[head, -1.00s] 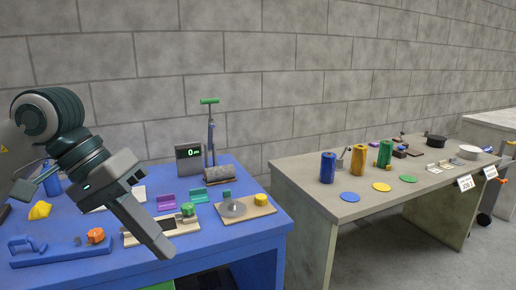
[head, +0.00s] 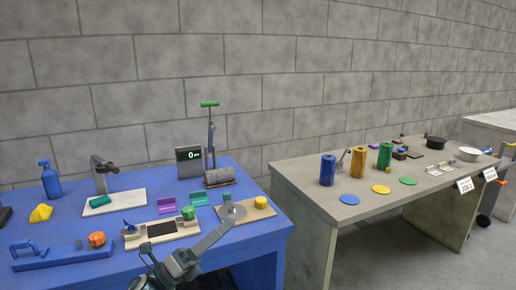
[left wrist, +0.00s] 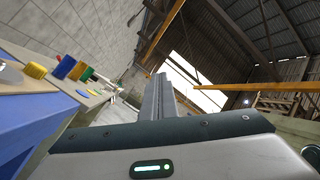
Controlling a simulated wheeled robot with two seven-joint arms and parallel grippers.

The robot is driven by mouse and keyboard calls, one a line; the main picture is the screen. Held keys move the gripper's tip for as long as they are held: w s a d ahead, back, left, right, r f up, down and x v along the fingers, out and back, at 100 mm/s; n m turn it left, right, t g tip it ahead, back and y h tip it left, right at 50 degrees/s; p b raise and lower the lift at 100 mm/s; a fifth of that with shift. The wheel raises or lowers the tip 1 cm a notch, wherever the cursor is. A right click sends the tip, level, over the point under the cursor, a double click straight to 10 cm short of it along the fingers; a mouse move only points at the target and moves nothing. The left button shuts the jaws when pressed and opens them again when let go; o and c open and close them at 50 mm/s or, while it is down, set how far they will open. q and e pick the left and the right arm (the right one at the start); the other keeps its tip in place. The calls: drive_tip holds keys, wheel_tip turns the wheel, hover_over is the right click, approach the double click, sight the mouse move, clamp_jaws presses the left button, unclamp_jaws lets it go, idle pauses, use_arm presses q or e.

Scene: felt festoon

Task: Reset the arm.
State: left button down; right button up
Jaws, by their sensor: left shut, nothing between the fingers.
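My left arm comes up from the bottom of the head view. Its gripper (head: 236,212) points up and to the right, its closed fingers in front of the blue table's right part. In the left wrist view the fingers (left wrist: 158,85) lie together with nothing between them, pointing towards the wall and roof. From the head they overlap the grey disc (head: 228,213) on a wooden board; I cannot tell how far apart they are. My right gripper does not show.
The blue table (head: 75,268) holds a blue bottle (head: 50,180), a white board (head: 130,200), a tan fixture (head: 190,231), a display box (head: 189,162) and a tall green-handled tool (head: 210,125). A grey table (head: 310,207) with coloured cylinders stands right, across a gap.

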use_arm(q)
drive_tip(key=a+f+n+t+y, duration=0.35)
drive_tip(key=f+n+y, duration=0.35)
drive_tip(key=f+n, duration=0.5)
drive_tip(key=a+f+n+t+y, duration=0.2)
drive_tip(key=a+f+n+y, duration=0.35)
drive_tip(key=f, duration=1.05)
drive_tip(key=s+f+n+g+y, duration=0.2)
drive_tip(key=s+f+n+y, duration=0.25)
drive_tip(key=f+n, duration=0.6)
drive_tip(key=s+a+f+n+g+y+p, duration=0.1)
drive_tip(key=s+f+n+g, duration=0.7)
drive_tip(key=s+f, duration=2.2)
drive_tip(key=s+g+y, duration=0.1)
drive_tip(key=s, duration=0.3)
drive_tip(key=shift+s+a+f+g+y, duration=0.25)
drive_tip(key=shift+s+f+g+y, duration=0.05)
drive_tip(key=shift+s+f+g, duration=0.1)
drive_tip(key=shift+w, duration=0.1)
